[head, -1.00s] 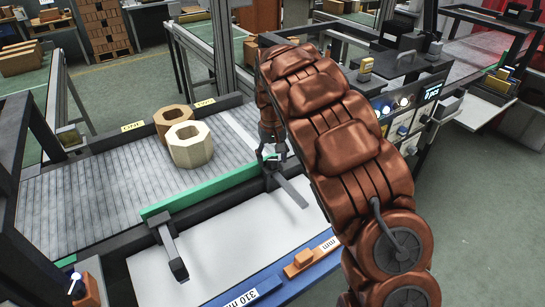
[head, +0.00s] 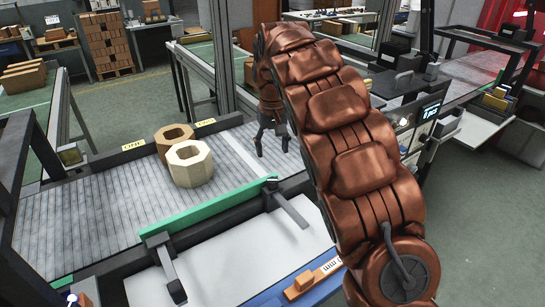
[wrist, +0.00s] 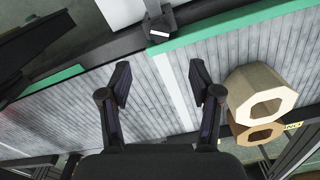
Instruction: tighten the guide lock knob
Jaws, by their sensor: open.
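A green guide rail (head: 205,213) runs along the near side of the grey roller conveyor. A dark clamp with a small dark knob-like top (head: 271,185) sits at the rail's right end, on a grey bar. It also shows at the top of the wrist view (wrist: 160,27); whether it is tight I cannot tell. A second clamp (head: 157,242) holds the rail's left end. My gripper (head: 272,140) is open and empty above the conveyor, behind the right clamp and apart from it. Its two spread fingers (wrist: 161,82) show in the wrist view.
A cream octagonal ring (head: 190,164) and a brown one (head: 174,138) stand on the conveyor left of my gripper. A white panel (head: 235,262) and a blue strip with an orange block (head: 304,281) lie in front. A control box with a display (head: 430,112) stands right.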

